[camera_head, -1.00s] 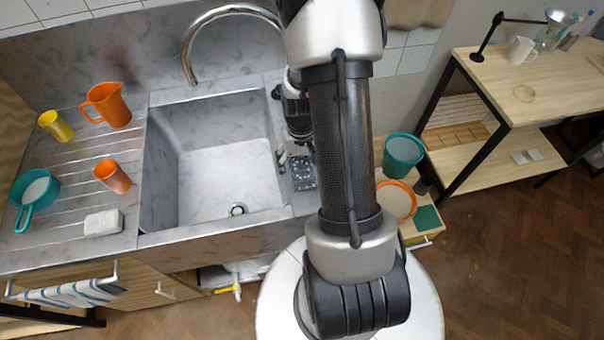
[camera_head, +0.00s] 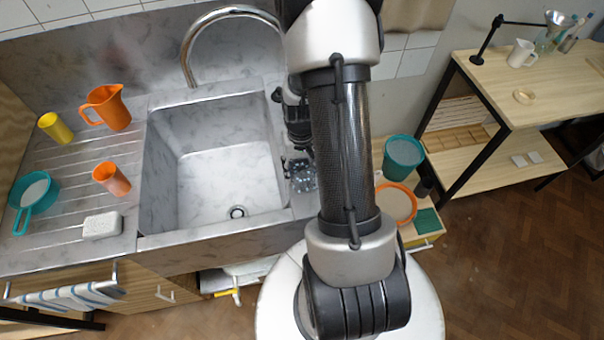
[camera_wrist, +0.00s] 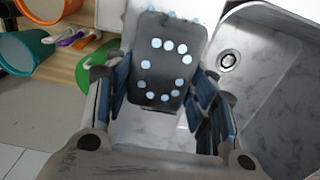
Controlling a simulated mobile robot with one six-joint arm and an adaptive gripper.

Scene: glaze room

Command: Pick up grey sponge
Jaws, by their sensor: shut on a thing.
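The grey sponge (camera_wrist: 162,60) is a dark grey block with pale blue dots in the wrist view. My gripper (camera_wrist: 160,88) has its fingers on either side of it and is shut on it. In the head view the sponge (camera_head: 304,178) shows small and partly hidden below my gripper (camera_head: 297,158), by the right rim of the sink. I cannot tell how far it is above the counter.
The stone sink (camera_head: 215,175) is empty, with a curved tap (camera_head: 190,60) behind. On the left drainboard are a pale dotted block (camera_head: 102,225), an orange cup (camera_head: 112,179), an orange jug (camera_head: 107,107), a yellow cup (camera_head: 55,127) and a teal pan (camera_head: 35,192). A teal tub (camera_head: 403,158) stands right.

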